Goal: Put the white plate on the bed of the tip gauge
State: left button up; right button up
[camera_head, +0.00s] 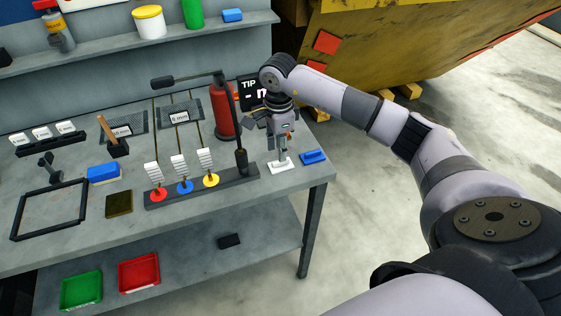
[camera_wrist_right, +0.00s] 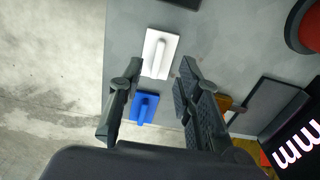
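The white plate (camera_head: 278,169), a flat slab with a raised grip bar, lies near the table's right edge. It also shows in the right wrist view (camera_wrist_right: 149,50). My right gripper (camera_head: 282,150) points down just above it. In the right wrist view the fingers (camera_wrist_right: 160,72) are apart on either side of the plate's near end, with nothing held. The tip gauge's black sign (camera_head: 248,83), lettered TIP, stands behind my right gripper, which hides part of the gauge. I cannot make out its bed clearly. My left gripper is not in view.
A blue plate (camera_head: 314,156) lies right beside the white one, at the table edge. A black rack (camera_head: 160,199) with red, blue and yellow discs is to the left. A red cylinder (camera_head: 222,110) stands behind. Bare floor lies right of the table (camera_head: 225,205).

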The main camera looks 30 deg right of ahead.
aim_at(281, 164)
jog(key=f, duration=0.1)
jog(key=f+p, duration=0.2)
jog(key=shift+s+d+f, duration=0.25)
jog(key=shift+f, duration=0.4)
jog(key=shift+w, duration=0.1)
grip_shut()
